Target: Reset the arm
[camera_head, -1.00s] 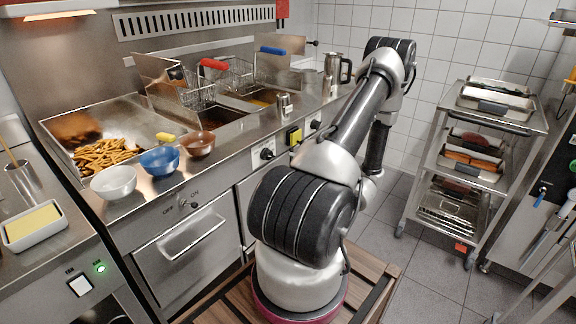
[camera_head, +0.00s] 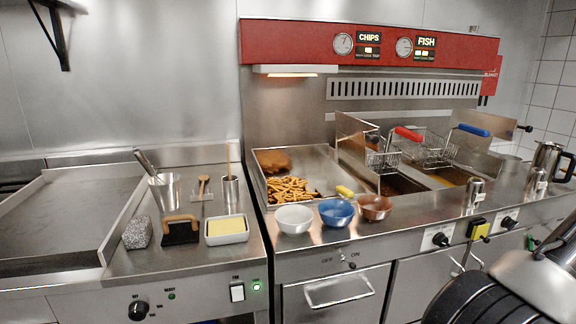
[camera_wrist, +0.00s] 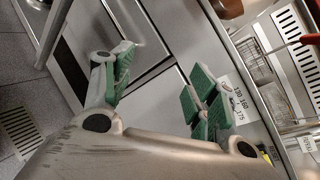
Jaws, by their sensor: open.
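My gripper (camera_wrist: 157,87) shows in the wrist view with its green-padded fingers spread apart. It is open, and nothing is between the fingers. Behind it are the steel cabinet fronts of the fryer counter and a control panel with temperature numbers (camera_wrist: 240,105). In the head view only a dark and silver part of my arm shows at the lower right corner, and the gripper is out of that picture.
The fryer counter holds white (camera_head: 294,219), blue (camera_head: 336,212) and brown (camera_head: 375,207) bowls, a tray of chips (camera_head: 262,190), red-handled (camera_head: 408,133) and blue-handled (camera_head: 473,130) baskets, and a steel jug (camera_head: 546,160). A flat griddle (camera_head: 60,215) lies left.

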